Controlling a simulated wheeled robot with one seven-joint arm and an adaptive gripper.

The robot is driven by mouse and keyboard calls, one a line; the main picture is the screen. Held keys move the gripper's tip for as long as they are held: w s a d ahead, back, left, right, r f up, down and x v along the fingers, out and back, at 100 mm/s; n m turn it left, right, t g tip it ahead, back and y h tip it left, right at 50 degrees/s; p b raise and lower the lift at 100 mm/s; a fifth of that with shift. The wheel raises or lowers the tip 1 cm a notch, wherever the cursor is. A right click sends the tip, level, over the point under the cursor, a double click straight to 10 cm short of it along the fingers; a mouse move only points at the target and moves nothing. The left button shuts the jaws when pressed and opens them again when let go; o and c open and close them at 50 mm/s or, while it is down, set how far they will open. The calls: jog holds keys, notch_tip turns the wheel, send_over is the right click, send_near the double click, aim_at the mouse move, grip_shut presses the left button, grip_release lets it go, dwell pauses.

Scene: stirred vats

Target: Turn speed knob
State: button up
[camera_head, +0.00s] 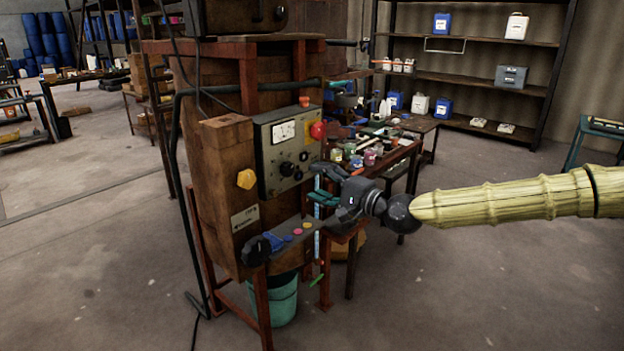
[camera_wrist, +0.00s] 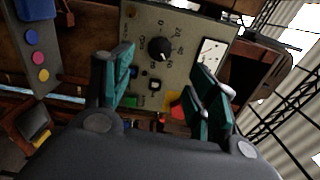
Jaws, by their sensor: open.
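The speed knob, a black dial with a white pointer mark and a numbered scale, sits on the grey control panel. It shows in the head view (camera_head: 287,169) and in the wrist view (camera_wrist: 160,49). My gripper (camera_head: 318,192) is just right of the panel in the head view. In the wrist view my gripper (camera_wrist: 162,58) has its green fingers spread, with the knob in the gap between the tips. The fingers look empty. I cannot tell how far the tips are from the panel face.
The panel (camera_head: 263,140) also carries a gauge (camera_head: 284,132) and a red mushroom button (camera_head: 317,130). A lower sloped box (camera_head: 277,243) holds coloured buttons and a black handwheel (camera_head: 255,250). A cluttered table (camera_head: 400,158) stands behind my gripper.

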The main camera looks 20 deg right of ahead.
jog(key=shift+v, duration=0.85)
jog(key=s+a+f+n+g+h, duration=0.15)
jog(key=s+a+f+g, duration=0.35)
jog(key=f, duration=0.7)
jog(key=s+a+f+n+g+h, duration=0.1)
jog(key=s+a+f+n, duration=0.15)
jog(key=s+f, duration=0.7)
jog(key=s+a+f+n+g+h, duration=0.1)
jog(key=s+a+f+g, duration=0.25)
jog(key=f, duration=1.05)
jog(key=s+d+f+n+g+h, duration=0.1)
jog(key=s+d+f+n+h, duration=0.1)
jog(key=s+f, duration=0.3)
jog(key=s+d+f+n+g+h+p, duration=0.1)
jog(key=s+d+f, duration=0.3)
jog(key=s, duration=1)
jog(key=s+d+f+n+g+h, duration=0.3)
jog(key=s+f, duration=0.4)
jog(key=s, duration=0.2)
jog(key=shift+s+d+n+p, duration=0.3)
jog(key=shift+n+p, duration=0.1)
jog(key=shift+g, duration=0.25)
jog(key=shift+c, duration=0.3)
